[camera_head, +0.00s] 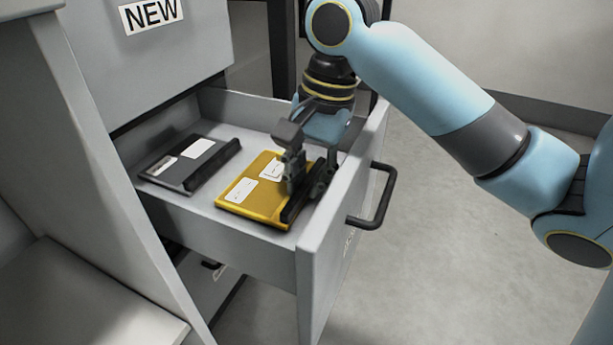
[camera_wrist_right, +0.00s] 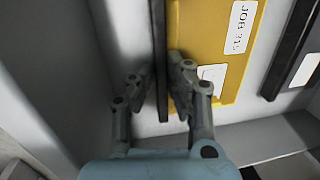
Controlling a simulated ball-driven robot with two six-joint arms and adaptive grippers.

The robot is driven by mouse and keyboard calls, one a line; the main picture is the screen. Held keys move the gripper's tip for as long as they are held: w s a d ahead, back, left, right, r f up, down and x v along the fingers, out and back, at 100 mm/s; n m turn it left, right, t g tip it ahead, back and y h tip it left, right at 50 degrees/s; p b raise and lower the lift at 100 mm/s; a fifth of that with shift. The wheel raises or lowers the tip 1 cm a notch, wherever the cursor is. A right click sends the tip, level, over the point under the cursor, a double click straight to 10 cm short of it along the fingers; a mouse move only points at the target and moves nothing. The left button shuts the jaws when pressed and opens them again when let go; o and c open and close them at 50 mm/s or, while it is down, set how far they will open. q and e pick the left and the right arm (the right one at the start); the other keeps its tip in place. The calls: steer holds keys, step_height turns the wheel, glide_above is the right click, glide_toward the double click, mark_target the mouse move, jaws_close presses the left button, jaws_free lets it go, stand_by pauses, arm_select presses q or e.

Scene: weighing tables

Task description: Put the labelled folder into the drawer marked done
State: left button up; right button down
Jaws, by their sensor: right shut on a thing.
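A yellow folder (camera_head: 252,192) with white labels and a black spine lies flat in an open grey drawer (camera_head: 235,244), near its front panel. In the right wrist view the yellow folder (camera_wrist_right: 213,45) has a label that starts with "JOB". My right gripper (camera_head: 303,190) reaches down into the drawer and is shut on the folder's black spine. In the right wrist view the fingers of my right gripper (camera_wrist_right: 160,90) stand on both sides of that spine. The marking on the open drawer's front is too oblique to read. My left gripper is not in view.
A dark grey folder (camera_head: 190,163) with white labels lies further back in the same drawer. The drawer above is shut and carries a NEW sign (camera_head: 151,13). The open drawer's black handle (camera_head: 376,205) sticks out to the right, over bare floor. A grey surface (camera_head: 75,300) is at lower left.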

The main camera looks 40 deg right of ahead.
steer(key=shift+f, duration=0.3)
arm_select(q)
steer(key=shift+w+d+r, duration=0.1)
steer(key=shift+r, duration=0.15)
arm_select(e)
steer(key=shift+r, duration=0.15)
steer(key=c, duration=1.3)
jaws_free()
steer(key=shift+c, duration=0.2)
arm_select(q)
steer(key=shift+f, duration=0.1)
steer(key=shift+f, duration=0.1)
